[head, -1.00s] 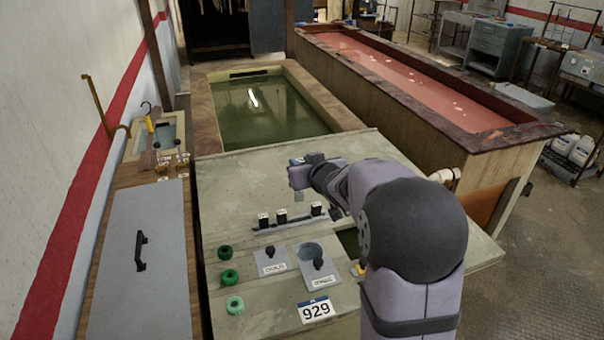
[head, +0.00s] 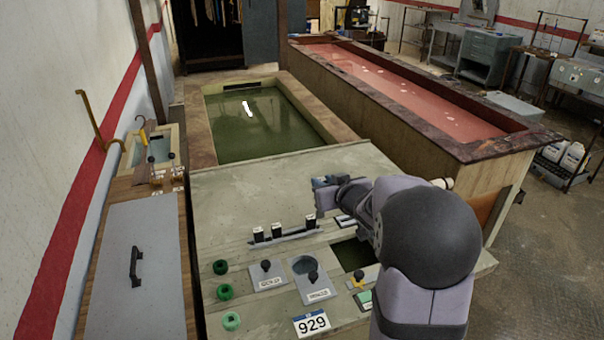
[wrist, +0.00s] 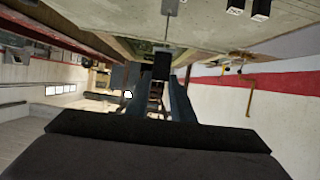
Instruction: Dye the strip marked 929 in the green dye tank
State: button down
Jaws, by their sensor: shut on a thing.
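The green dye tank (head: 262,120) is the sunken tank of dark green liquid behind the bench. A white plate marked 929 (head: 311,323) is on the bench's front edge. My gripper (head: 322,188) is above the bench, behind and right of the small rail. In the wrist view my gripper (wrist: 161,78) is shut on a black block (wrist: 162,65) between its fingers. I cannot read a number on this block, and any strip below it is hidden.
A tank of red liquid (head: 400,90) with a raised rim stands at the right. The bench (head: 240,195) has knobs, green rings (head: 224,292) and a dark square opening (head: 350,254). A grey lid (head: 140,260) and a small basin (head: 152,146) are at the left.

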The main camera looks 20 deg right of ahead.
jog(key=s+d+f+p, duration=0.1)
jog(key=s+d+f, duration=0.2)
jog(key=s+d, duration=0.5)
jog(key=shift+s+d+f, duration=0.15)
jog(key=shift+s+f, duration=0.2)
jog(key=shift+s, duration=0.35)
jog(key=shift+f, duration=0.15)
notch_tip(320, 180, down, 18)
jog(key=b, duration=1.3)
jog(key=shift+r, duration=0.2)
jog(key=shift+s+f, duration=0.1)
jog(key=shift+s, duration=0.05)
jog(key=shift+r, duration=0.2)
dwell(3.7)
